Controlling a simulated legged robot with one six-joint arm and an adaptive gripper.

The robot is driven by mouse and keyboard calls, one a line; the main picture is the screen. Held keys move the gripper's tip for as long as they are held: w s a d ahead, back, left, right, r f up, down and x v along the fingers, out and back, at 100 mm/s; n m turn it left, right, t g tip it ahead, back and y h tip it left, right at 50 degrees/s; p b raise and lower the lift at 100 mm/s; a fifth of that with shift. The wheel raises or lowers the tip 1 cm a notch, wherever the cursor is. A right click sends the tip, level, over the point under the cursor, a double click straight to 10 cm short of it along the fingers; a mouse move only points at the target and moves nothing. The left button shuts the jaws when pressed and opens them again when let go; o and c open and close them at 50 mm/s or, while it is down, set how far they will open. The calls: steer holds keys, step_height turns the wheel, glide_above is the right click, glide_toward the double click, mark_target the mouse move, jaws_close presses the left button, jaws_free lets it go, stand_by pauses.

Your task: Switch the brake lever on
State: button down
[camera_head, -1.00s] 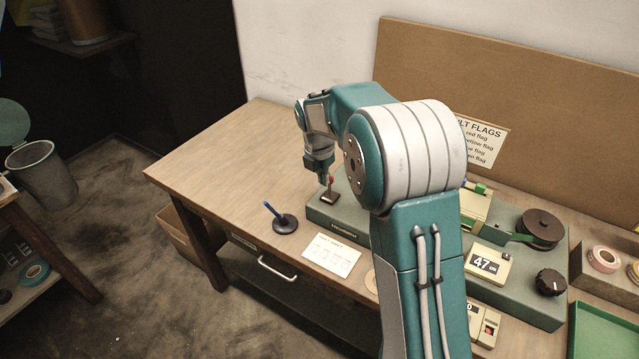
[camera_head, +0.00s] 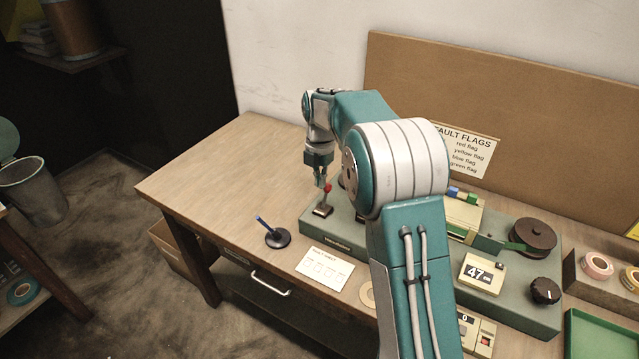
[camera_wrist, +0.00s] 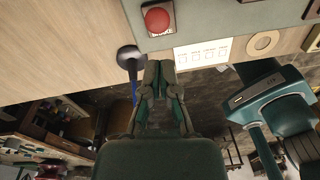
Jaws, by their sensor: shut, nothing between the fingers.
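The brake lever (camera_head: 324,198), with a red ball knob (camera_head: 327,187) on a small dark base, stands at the left end of the grey-green machine (camera_head: 345,238). The lever leans slightly to the right in the head view. My gripper (camera_head: 319,184) points down with its fingers shut and empty, right beside the knob. In the head view I cannot tell whether they touch. In the wrist view the red knob (camera_wrist: 157,19) shows at the top over its base, apart from the shut fingertips (camera_wrist: 160,72).
A black round stand with a blue pen (camera_head: 277,237) and a white card (camera_head: 324,269) lie in front of the machine. A tape reel (camera_head: 533,236), a display reading 47 (camera_head: 482,273) and a black dial (camera_head: 545,290) are to the right. The table's left side (camera_head: 215,170) is clear.

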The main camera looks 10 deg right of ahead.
step_height(320, 180, up, 12)
steer(key=w, duration=0.1)
steer(key=shift+d, duration=0.15)
stand_by(0.5)
